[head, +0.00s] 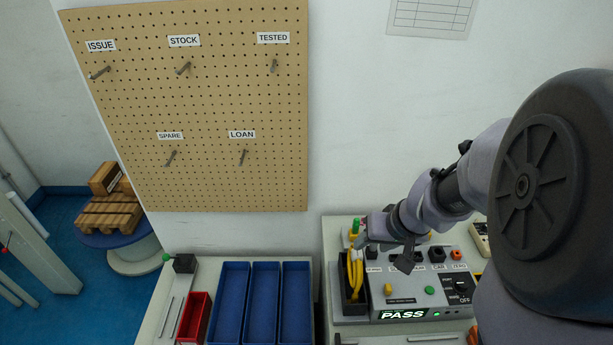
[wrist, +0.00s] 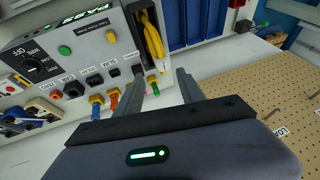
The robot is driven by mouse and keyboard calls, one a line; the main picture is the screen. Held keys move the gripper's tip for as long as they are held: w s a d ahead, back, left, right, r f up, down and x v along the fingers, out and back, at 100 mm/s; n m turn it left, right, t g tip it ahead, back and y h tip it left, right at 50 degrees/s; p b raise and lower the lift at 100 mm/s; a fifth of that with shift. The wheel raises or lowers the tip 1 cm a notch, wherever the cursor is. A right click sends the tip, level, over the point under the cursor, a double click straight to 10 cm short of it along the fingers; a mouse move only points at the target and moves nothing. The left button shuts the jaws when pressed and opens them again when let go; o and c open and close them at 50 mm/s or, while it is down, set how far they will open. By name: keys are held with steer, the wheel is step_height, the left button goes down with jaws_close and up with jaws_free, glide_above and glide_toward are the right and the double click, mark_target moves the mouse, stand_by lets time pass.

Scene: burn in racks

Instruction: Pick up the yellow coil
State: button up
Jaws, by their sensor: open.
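The yellow coil (head: 355,274) sits in a narrow dark holder (head: 347,302) at the left end of the grey tester. In the wrist view the coil (wrist: 153,40) stands up out of the holder, just beyond the fingertips. My gripper (head: 384,246) is over the back left part of the tester. In the wrist view my gripper (wrist: 163,82) is open, with nothing between its two fingers. The coil lies ahead of the gap and looks apart from both fingers. The coil's lower part is hidden inside the holder.
The tester (head: 400,301) shows a lit PASS display and has several plugs and knobs. Blue trays (head: 263,300) and a red bin (head: 195,315) stand to the left. A pegboard (head: 210,100) with several labelled, empty pegs hangs on the wall behind.

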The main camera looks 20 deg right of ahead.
mark_target(359, 255)
steer(key=b+x, duration=0.1)
steer(key=x, duration=0.3)
steer(key=shift+s, duration=0.1)
steer(key=x, duration=0.1)
steer(key=b+x, duration=0.1)
steer(key=x, duration=0.1)
steer(key=b+x, duration=0.1)
steer(key=x, duration=0.1)
steer(key=shift+s+a+f, duration=0.15)
steer(key=shift+a+f, duration=0.15)
steer(key=shift+f+b, duration=0.15)
steer(key=shift+b, duration=0.15)
jaws_close()
stand_by(0.4)
